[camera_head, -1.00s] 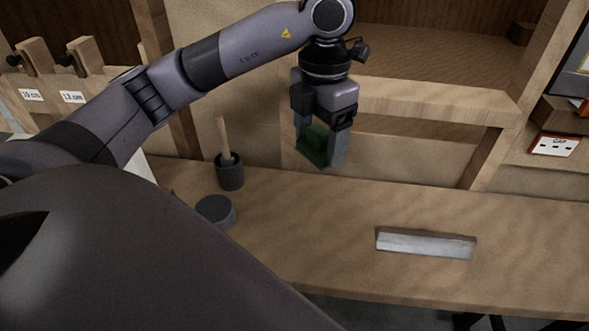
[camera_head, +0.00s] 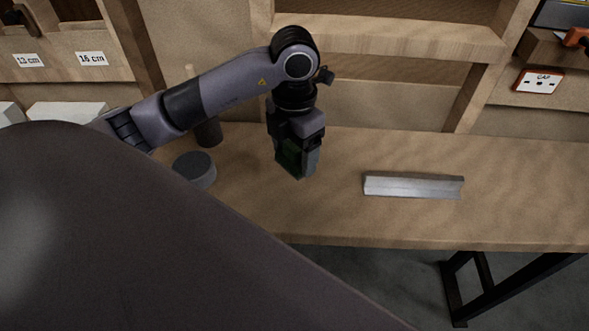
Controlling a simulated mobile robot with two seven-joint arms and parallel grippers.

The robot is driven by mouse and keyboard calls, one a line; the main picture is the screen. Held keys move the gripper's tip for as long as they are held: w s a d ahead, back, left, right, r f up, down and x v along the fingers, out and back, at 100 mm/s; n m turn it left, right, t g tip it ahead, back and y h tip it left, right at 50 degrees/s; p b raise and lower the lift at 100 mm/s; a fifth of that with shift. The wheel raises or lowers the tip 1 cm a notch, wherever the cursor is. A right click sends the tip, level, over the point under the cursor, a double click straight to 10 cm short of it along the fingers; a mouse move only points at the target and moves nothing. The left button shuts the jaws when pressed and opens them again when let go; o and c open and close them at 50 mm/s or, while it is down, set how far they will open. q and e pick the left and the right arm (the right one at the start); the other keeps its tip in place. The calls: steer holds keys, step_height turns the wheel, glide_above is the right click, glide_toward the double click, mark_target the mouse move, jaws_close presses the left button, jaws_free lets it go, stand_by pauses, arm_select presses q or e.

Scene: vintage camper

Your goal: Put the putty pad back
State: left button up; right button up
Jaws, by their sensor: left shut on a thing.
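A dark green pad (camera_head: 289,158), which looks like the putty pad, is held between the fingers of my left gripper (camera_head: 296,165). The gripper is shut on it and points down over the wooden bench (camera_head: 330,222). The pad's lower edge is close to the bench top; I cannot tell whether it touches. The fingers hide part of the pad. My right gripper is not in view.
A grey round tin (camera_head: 194,168) and a dark cup (camera_head: 208,132) with a wooden handle stand left of the gripper. A metal angle bar (camera_head: 413,187) lies to the right. Bench between is clear.

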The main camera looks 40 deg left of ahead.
mark_target(294, 182)
arm_select(q)
step_height(294, 182, down, 5)
steer(key=shift+f, duration=0.1)
stand_by(0.3)
steer(key=shift+f+b, duration=0.15)
steer(key=shift+b, duration=0.2)
steer(key=o, duration=1)
steer(key=shift+r, duration=0.2)
